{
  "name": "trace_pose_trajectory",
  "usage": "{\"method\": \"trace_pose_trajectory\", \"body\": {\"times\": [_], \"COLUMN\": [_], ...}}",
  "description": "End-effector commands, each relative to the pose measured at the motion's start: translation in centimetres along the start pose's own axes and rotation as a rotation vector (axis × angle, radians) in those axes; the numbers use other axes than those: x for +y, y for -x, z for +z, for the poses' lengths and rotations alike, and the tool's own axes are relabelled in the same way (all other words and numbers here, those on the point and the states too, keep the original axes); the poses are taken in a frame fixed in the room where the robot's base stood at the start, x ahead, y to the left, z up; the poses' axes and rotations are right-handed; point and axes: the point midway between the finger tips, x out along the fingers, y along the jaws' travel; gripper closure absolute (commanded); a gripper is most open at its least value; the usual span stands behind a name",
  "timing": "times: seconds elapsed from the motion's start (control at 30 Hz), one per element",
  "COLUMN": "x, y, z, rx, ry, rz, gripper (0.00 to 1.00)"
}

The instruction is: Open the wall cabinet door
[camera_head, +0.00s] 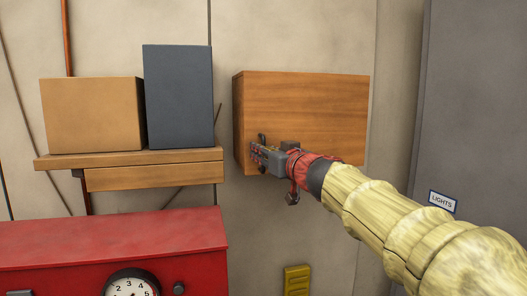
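The wooden wall cabinet (310,105) hangs on the wall in the middle of the head view. Its broad front panel looks flush, with no visible gap. Its narrow left side shows at a slant. My gripper (258,156) is at the lower left of the front panel, close to its left edge, and overlaps it in the picture. Whether it touches the cabinet is not clear. My gripper and wrist hide the lower front, and I can make out no handle. The fingers are small and seen from behind, so their opening is unclear.
Left of the cabinet, a wooden shelf (135,178) carries a tan box (92,115) and a dark blue-grey box (179,97). Below stands a red unit (120,240) with a dial (131,284). A grey panel (470,110) labelled LIGHTS is at right. A yellow object (297,281) is below the cabinet.

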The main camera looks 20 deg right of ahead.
Motion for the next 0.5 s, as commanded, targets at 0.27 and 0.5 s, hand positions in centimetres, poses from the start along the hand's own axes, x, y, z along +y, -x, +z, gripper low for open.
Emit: {"method": "trace_pose_trajectory", "body": {"times": [0.27, 0.5], "x": [0.0, 0.0], "y": [0.02, 0.03], "z": [0.02, 0.02], "rx": [0.0, 0.0], "ry": [0.0, -0.001], "rz": [0.0, 0.0], "gripper": [0.9, 1.0]}}
